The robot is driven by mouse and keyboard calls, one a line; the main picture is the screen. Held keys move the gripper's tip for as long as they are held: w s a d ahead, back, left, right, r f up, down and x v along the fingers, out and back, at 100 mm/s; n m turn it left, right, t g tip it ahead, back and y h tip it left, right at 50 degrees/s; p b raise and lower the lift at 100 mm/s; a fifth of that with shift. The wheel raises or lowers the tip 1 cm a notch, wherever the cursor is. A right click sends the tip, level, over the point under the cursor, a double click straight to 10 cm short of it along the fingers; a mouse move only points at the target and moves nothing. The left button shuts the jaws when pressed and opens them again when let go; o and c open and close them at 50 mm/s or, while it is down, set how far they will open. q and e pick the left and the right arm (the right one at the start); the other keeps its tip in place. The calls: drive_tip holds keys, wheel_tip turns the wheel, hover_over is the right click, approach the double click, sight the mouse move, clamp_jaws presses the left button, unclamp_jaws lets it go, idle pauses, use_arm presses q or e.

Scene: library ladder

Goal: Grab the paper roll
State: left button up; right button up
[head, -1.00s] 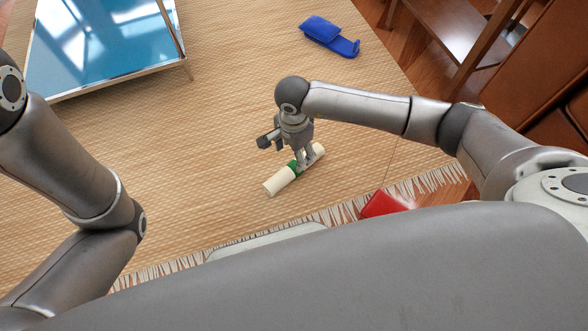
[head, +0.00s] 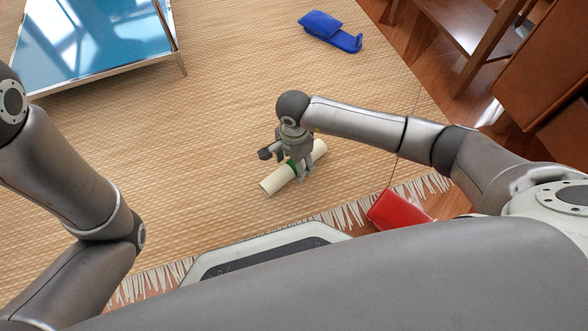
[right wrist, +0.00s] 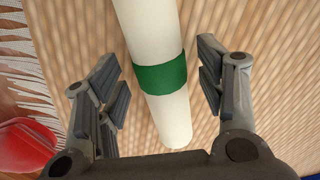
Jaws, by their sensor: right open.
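The paper roll (head: 275,182) is a cream tube with a green band around its middle, lying on the woven rug. In the right wrist view the roll (right wrist: 153,40) runs between the two fingers, with its green band (right wrist: 160,77) at the level of the fingers. My right gripper (head: 298,172) is over the roll, pointing down. In the right wrist view my right gripper (right wrist: 160,90) is open, with a finger on each side of the roll and a gap on both sides. My left arm shows at the left, but its gripper is out of view.
The rug (head: 200,130) around the roll is clear. A red object (head: 398,209) lies near the fringed rug edge. A blue object (head: 331,31) lies farther back. A blue-topped glossy table (head: 95,45) stands at upper left, and brown wooden furniture (head: 470,30) at upper right.

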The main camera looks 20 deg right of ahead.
drive_tip(key=c, duration=1.2)
drive_tip(key=shift+r, duration=0.1)
